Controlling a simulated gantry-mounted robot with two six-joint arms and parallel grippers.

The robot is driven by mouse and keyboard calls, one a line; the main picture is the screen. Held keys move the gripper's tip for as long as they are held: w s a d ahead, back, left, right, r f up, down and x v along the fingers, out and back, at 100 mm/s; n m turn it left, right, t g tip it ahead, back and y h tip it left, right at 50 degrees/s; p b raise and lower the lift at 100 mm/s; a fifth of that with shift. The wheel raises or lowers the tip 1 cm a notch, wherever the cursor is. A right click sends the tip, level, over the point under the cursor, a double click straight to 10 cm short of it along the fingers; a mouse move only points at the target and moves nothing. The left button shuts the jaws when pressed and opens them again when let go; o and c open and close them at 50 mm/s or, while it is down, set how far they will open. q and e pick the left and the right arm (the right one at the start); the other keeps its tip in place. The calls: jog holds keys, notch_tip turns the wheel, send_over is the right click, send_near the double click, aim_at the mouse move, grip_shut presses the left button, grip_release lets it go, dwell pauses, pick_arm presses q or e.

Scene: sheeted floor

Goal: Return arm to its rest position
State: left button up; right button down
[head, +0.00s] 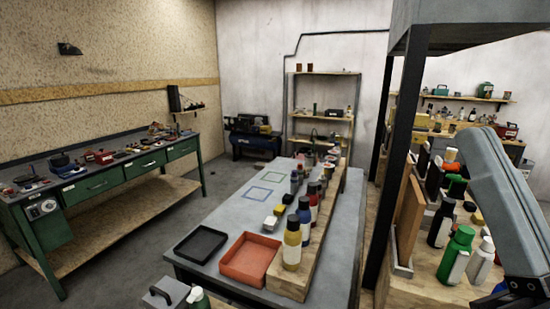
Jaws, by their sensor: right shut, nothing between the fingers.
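My right arm (495,190) comes in at the right edge as a thick grey link that bends down. The dark end at my right gripper (524,291) is cut off by the bottom right edge. Its fingers are hard to make out; it is shut and holds nothing. It is in front of the right-hand bench with bottles. My left arm and left gripper are not in view.
A grey table (230,224) holds a black tray (187,256), an orange tray (232,273) and a row of bottles (292,250). A dark post (393,150) stands between it and the right-hand bench, with a green bottle (455,255). A green workbench (100,185) stands left.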

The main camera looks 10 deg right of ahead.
notch_tip(320, 180, up, 38)
jog(key=p, duration=3.4)
jog(key=shift+f+y, duration=0.25)
jog(key=shift+y, duration=0.05)
